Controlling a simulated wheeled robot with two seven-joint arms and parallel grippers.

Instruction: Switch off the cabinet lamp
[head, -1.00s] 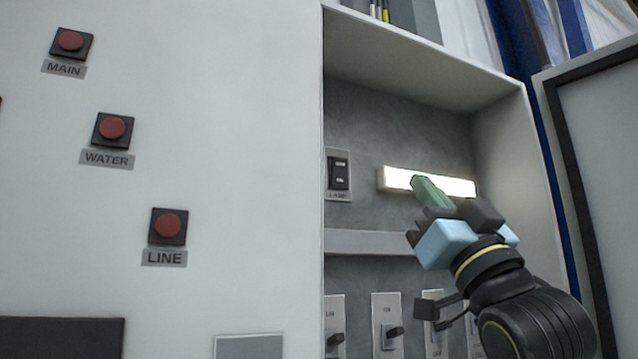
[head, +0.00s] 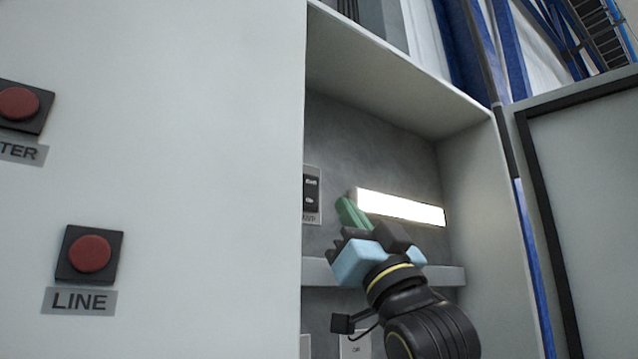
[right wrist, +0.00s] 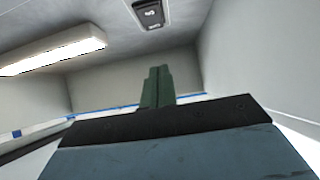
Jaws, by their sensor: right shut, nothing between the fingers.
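The cabinet lamp (head: 400,207) is a lit white bar on the back wall inside the open cabinet. It also glows in the right wrist view (right wrist: 55,50). The lamp switch (head: 311,194) is a dark rocker on a pale plate, left of the lamp and partly cut off by the cabinet's front edge. It also shows at the top of the right wrist view (right wrist: 148,13). My right gripper (head: 350,214), with green fingers, is shut and empty. In the head view its tips appear between the switch and the lamp, apart from the switch. My left gripper is out of view.
A shelf ledge (head: 450,275) runs below the lamp, with other switches (head: 355,345) under it. The open door (head: 590,200) stands at the right. Red buttons, including LINE (head: 90,254), are on the front panel (head: 200,150) at the left.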

